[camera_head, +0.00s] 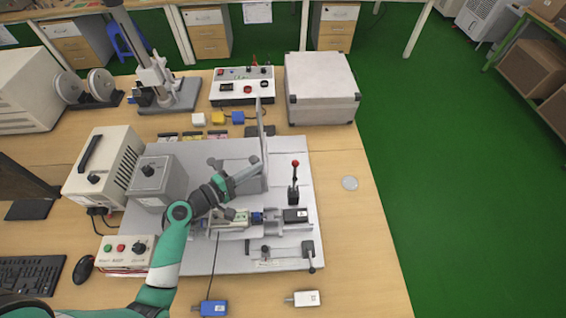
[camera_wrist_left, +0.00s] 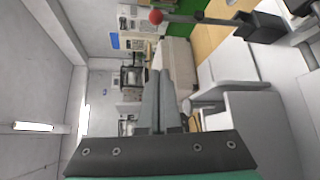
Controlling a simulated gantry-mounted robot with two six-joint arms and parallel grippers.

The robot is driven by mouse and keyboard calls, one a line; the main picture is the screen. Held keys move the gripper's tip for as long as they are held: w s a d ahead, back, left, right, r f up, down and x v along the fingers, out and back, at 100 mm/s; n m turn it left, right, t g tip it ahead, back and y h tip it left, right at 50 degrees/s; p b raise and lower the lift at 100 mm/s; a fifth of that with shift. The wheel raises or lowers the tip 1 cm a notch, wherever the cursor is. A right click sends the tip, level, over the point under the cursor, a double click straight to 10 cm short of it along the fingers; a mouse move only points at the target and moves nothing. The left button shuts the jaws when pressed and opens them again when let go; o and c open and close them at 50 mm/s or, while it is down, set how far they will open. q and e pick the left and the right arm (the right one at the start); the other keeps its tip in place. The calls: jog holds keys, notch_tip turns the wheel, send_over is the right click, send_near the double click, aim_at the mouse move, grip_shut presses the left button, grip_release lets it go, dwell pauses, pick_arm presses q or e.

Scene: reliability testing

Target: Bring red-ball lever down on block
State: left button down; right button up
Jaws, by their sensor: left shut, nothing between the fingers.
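The lever has a red ball (camera_head: 295,163) on top of a thin dark rod, which stands upright from a black base (camera_head: 294,200) on the right of the grey plate. In the left wrist view the red ball (camera_wrist_left: 156,16) is at the top, with its rod running right to a dark block-like base (camera_wrist_left: 262,27). A black and grey block (camera_head: 295,215) lies just in front of the lever's base. My left gripper (camera_head: 257,168) is shut and empty, left of the red ball and apart from it. Its closed fingers (camera_wrist_left: 158,76) point up the wrist picture. My right gripper is not in view.
A thin upright grey panel (camera_head: 262,140) stands close to my left gripper. A grey box (camera_head: 158,180) is on the plate at left. A white case (camera_head: 320,88) stands behind.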

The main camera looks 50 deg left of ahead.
aim_at(295, 178)
pick_arm(q)
jog(key=w+d, duration=0.3)
jog(key=w, duration=0.5)
jog(key=shift+w+d+f+p, duration=0.3)
jog(key=shift+w, duration=0.05)
